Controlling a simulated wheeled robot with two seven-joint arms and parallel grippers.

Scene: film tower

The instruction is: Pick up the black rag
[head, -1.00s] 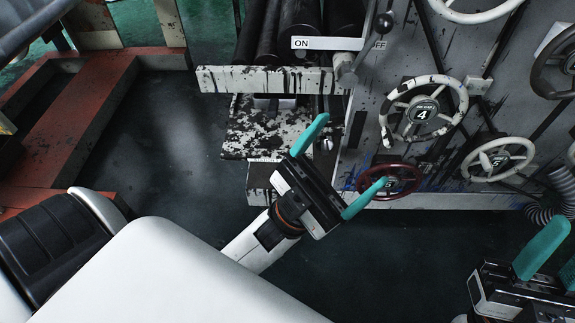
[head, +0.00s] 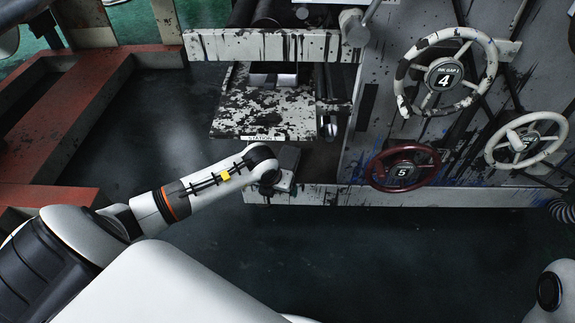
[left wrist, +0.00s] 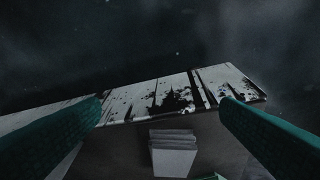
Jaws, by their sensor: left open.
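I cannot make out a black rag in either view. My left gripper (left wrist: 162,100) is open, with nothing between its two teal fingers. In the left wrist view it faces a pale board (left wrist: 160,97) spattered with black, and a small stack of pale flat pieces (left wrist: 172,152) shows below the board. In the head view my left arm reaches to the lower front of the machine, by the stained plate (head: 262,105); the fingers there are hidden. My right gripper is out of view; only part of that arm shows at the lower right.
The machine's grey panel carries a red handwheel (head: 402,167) marked 5, a stained white handwheel (head: 445,77) marked 4 and another white handwheel (head: 525,140). A red frame (head: 55,120) stands at the left. The dark floor (head: 400,260) in front is clear.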

